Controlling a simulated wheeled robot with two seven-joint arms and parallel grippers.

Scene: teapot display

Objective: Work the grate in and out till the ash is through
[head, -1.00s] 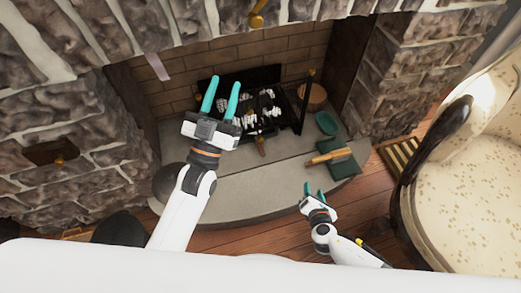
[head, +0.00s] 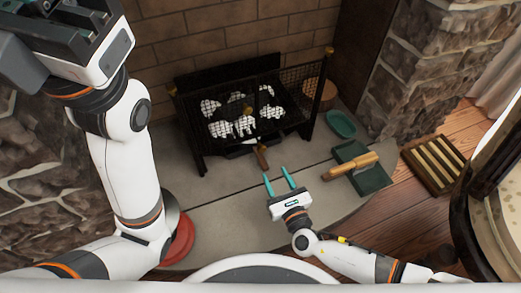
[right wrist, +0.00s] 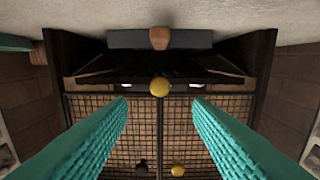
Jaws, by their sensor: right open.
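The black grate (head: 196,142) stands on the hearth in the fireplace, behind a mesh screen. White lumps, seemingly ash (head: 222,129), show in it. A short wooden handle (head: 262,157) sticks out low at its front. My right gripper (head: 278,178) is open and empty, just in front of and below the handle. In the right wrist view its teal fingers (right wrist: 160,100) are spread, with the mesh and a brass knob (right wrist: 159,87) showing between them. The handle (right wrist: 159,38) shows above. My left gripper (head: 75,40) is raised at the upper left; its fingertips are not clearly seen.
A green dustpan (head: 376,182) with a wooden-handled brush (head: 350,165) lies right of my right gripper. A green dish (head: 341,124) sits behind it. A slatted wooden piece (head: 435,165) lies on the floor. A red rounded thing (head: 181,243) is partly hidden by my left arm.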

